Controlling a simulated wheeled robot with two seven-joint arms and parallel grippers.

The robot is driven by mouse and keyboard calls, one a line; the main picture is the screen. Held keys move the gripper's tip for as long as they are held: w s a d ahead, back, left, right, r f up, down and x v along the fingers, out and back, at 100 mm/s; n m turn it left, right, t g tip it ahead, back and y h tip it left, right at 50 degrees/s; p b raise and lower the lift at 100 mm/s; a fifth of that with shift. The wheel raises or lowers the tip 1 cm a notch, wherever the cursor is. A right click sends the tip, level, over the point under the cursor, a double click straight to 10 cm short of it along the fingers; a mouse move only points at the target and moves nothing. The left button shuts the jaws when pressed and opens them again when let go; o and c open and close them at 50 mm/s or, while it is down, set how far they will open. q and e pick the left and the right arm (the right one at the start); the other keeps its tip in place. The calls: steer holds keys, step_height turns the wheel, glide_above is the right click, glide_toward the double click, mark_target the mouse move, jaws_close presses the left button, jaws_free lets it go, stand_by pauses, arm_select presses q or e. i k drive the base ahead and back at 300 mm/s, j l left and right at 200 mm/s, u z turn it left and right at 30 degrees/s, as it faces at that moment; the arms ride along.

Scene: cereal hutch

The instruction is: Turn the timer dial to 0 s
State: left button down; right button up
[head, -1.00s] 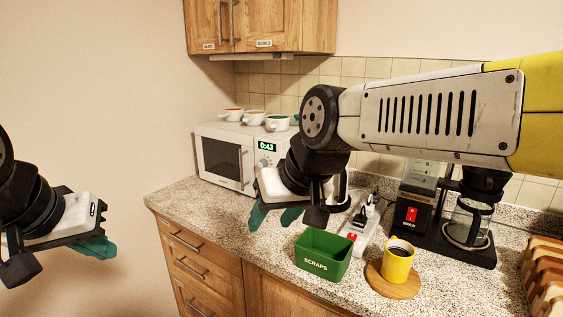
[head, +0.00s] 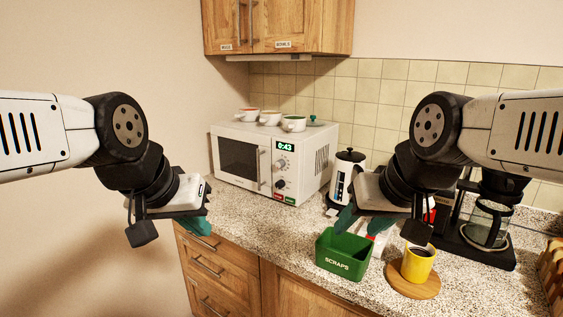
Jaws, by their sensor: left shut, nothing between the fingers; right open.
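The white microwave (head: 240,153) stands at the back left of the counter with its door closed. Its green display (head: 285,146) reads 0:43. Below the display are an upper dial (head: 283,164) and a lower dial (head: 280,184); their markings are too small to read. My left gripper (head: 197,224) is shut and empty, in front of and left of the microwave, apart from it. My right gripper (head: 362,222) is open and empty above the counter, right of the microwave, near the green bin. Neither gripper touches a dial.
Several cups (head: 270,118) stand on the microwave. A green SCRAPS bin (head: 343,256), a yellow mug (head: 417,264) on a round wooden board (head: 412,284), a black-and-white kettle (head: 344,176) and a coffee maker (head: 486,232) occupy the right side. The counter before the microwave is clear.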

mark_target(280, 163)
steer(key=i+l+u, duration=0.1)
steer(key=u, duration=0.3)
steer(key=l+u, duration=0.4)
steer(key=i+l+u, duration=0.1)
steer(key=u, duration=0.3)
